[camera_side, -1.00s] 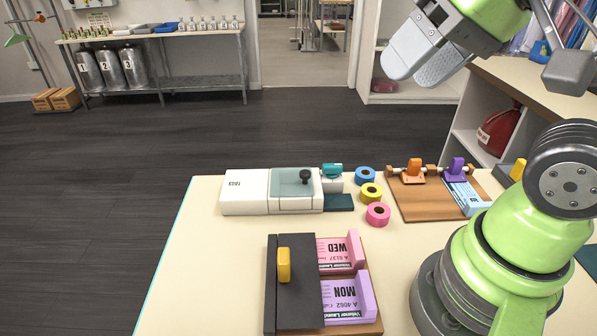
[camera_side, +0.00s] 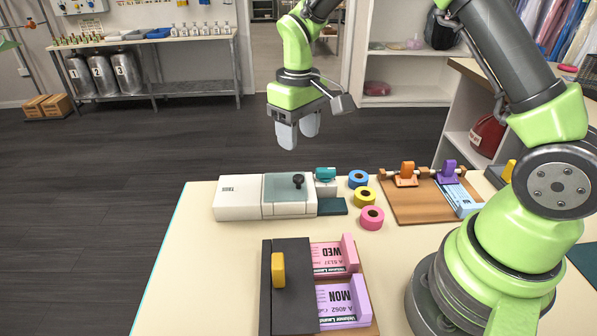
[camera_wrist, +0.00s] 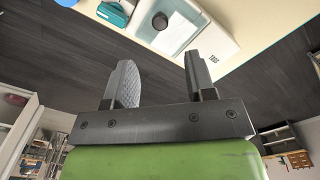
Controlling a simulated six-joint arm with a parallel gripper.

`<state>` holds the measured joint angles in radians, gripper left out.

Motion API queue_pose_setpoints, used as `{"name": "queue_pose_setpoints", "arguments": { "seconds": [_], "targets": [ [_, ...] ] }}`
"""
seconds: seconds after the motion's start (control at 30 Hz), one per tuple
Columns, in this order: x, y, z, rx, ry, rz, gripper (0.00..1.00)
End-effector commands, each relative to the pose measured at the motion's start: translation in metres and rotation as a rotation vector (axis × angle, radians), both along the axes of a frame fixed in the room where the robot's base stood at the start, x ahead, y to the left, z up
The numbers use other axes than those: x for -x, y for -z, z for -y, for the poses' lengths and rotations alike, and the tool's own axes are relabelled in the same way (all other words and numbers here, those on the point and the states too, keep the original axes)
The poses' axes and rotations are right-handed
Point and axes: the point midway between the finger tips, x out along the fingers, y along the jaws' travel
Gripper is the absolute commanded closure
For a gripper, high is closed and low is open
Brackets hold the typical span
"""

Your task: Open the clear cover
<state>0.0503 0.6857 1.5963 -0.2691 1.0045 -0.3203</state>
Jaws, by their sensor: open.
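The clear cover (camera_side: 284,187) lies flat and shut on the right part of a white box machine (camera_side: 238,197). A black knob (camera_side: 298,181) stands on the cover near its right side. The cover (camera_wrist: 176,27) and its knob (camera_wrist: 160,21) also show at the top of the wrist view. My gripper (camera_side: 298,140) is open and empty, above and behind the machine in the side view, with its fingers pointing down. In the wrist view its two fingers (camera_wrist: 160,80) stand apart with nothing between them.
Blue, yellow and pink tape rolls (camera_side: 365,197) lie right of the machine. A teal piece (camera_side: 325,174) stands close by the cover's right edge. A wooden board (camera_side: 408,207) with orange and purple clips is further right. A dark-lidded tray (camera_side: 291,300) with pink and purple cards lies in front.

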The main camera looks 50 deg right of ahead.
Motion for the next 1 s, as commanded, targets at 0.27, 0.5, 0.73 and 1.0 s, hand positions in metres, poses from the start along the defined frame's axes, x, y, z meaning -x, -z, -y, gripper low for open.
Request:
{"name": "queue_pose_setpoints", "arguments": {
  "seconds": [0.27,0.5,0.73,1.0],
  "targets": [
    [0.002,0.049,0.0,-0.001,0.001,-0.006,0.5],
    [0.001,0.084,0.0,-0.001,0.002,-0.002,0.5],
    [0.001,0.093,0.0,0.0,0.003,0.002,0.5],
    [0.001,0.093,0.0,0.0,0.003,0.002,0.7]
  ]
}}
